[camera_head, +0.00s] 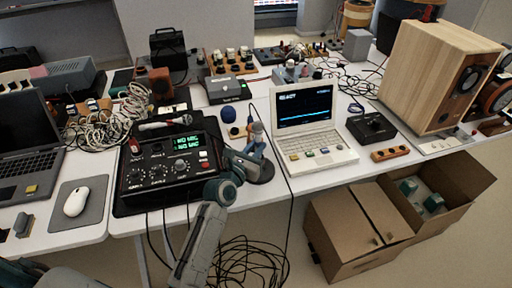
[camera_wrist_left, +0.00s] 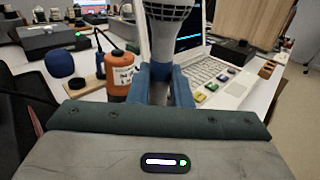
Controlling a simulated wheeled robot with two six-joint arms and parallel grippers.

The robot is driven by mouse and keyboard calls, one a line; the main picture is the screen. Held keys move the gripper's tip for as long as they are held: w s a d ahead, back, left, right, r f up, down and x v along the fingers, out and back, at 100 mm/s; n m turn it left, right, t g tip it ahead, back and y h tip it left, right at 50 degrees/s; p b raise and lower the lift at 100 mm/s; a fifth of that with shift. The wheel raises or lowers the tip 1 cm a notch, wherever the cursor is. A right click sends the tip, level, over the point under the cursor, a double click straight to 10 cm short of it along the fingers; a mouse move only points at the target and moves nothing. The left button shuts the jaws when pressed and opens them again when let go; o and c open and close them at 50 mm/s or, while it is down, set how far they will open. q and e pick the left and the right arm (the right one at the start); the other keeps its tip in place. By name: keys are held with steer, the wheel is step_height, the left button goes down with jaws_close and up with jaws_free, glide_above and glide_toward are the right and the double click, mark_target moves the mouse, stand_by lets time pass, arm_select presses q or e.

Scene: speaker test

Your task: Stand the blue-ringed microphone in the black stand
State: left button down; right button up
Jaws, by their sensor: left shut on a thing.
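My left gripper (camera_head: 252,148) is shut on a grey microphone (camera_wrist_left: 165,40) with a pale head and a dark grille. The microphone (camera_head: 258,129) is roughly upright in the head view, between the fingers (camera_wrist_left: 165,85), which hide its lower part. I cannot tell whether the microphone touches the stand. My right gripper is not in view.
A white laptop (camera_head: 306,115) stands close right of the gripper. A black mixer (camera_head: 150,172) with another microphone (camera_head: 166,124) lies left. An orange bottle (camera_wrist_left: 120,70) and a blue ball (camera_wrist_left: 62,64) are close behind.

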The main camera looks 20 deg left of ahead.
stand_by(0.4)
arm_select(q)
steer(key=shift+p, duration=0.45)
steer(key=shift+f+b, duration=0.3)
steer(key=shift+f, duration=0.2)
stand_by(0.6)
steer(key=c, duration=1.2)
jaws_free()
steer(key=shift+c, duration=0.2)
